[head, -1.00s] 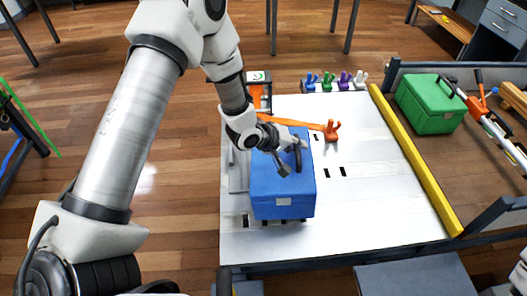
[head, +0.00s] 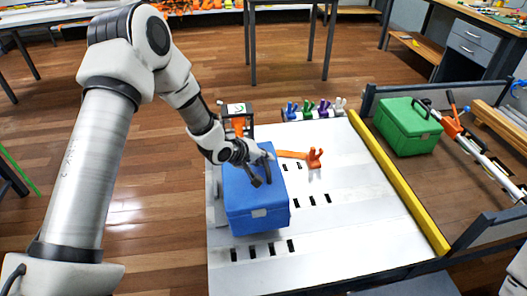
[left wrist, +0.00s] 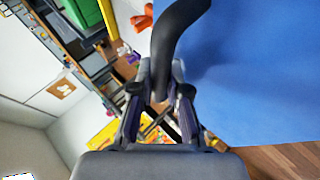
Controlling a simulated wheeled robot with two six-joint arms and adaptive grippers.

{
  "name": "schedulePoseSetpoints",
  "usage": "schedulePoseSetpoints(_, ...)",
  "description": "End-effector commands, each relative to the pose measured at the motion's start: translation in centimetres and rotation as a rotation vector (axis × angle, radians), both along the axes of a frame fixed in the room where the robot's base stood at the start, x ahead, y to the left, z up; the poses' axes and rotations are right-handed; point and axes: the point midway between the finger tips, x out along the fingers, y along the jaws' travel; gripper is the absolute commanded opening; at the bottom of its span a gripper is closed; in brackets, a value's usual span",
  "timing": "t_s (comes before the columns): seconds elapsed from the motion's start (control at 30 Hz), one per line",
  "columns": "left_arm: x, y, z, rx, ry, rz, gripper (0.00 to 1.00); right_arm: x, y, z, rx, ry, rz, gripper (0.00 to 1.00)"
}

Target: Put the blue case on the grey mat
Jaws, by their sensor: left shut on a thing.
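The blue case (head: 256,205) is a box with a black handle on top and a pale latch on its near side. It is over the left part of the white board (head: 350,225); I cannot tell whether it touches it. My left gripper (head: 262,172) is shut on the handle. In the left wrist view its fingers (left wrist: 160,92) close on the black handle (left wrist: 178,30), with the blue case (left wrist: 240,70) to the right. A narrow grey patch (head: 214,208) shows left of the case, mostly hidden; I cannot tell whether it is the mat. My right gripper is not visible.
An orange hook (head: 315,158) and strap lie behind the case. Several coloured hooks (head: 313,110) line the board's back edge. A yellow bar (head: 397,183) runs along its right side. A green case (head: 408,126) stands beyond the bar. The board's right half is clear.

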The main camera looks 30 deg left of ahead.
Motion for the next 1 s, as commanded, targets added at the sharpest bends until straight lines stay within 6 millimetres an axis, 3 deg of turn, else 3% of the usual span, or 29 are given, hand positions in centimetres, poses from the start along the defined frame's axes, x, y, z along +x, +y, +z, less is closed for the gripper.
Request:
schedulePoseSetpoints(0.2,4.9,2.3,-0.1,0.005,-0.006,0.0,0.0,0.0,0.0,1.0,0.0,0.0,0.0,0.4)
schedulePoseSetpoints(0.4,7.9,3.7,-0.5,0.003,-0.004,-0.001,0.0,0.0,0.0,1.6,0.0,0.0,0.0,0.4)
schedulePoseSetpoints(0.57,8.7,4.1,-1.1,0.002,-0.001,-0.001,0.0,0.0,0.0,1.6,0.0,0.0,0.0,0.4)
schedulePoseSetpoints(0.8,8.7,4.1,-4.3,0.001,-0.001,0.0,0.0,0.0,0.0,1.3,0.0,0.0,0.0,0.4)
schedulePoseSetpoints(0.97,8.6,4.1,-4.5,0.001,0.002,0.001,0.0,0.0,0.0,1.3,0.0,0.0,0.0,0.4)
schedulePoseSetpoints(1.0,8.4,4.1,-4.7,0.001,0.007,0.0,0.18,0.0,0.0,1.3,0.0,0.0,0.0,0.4)
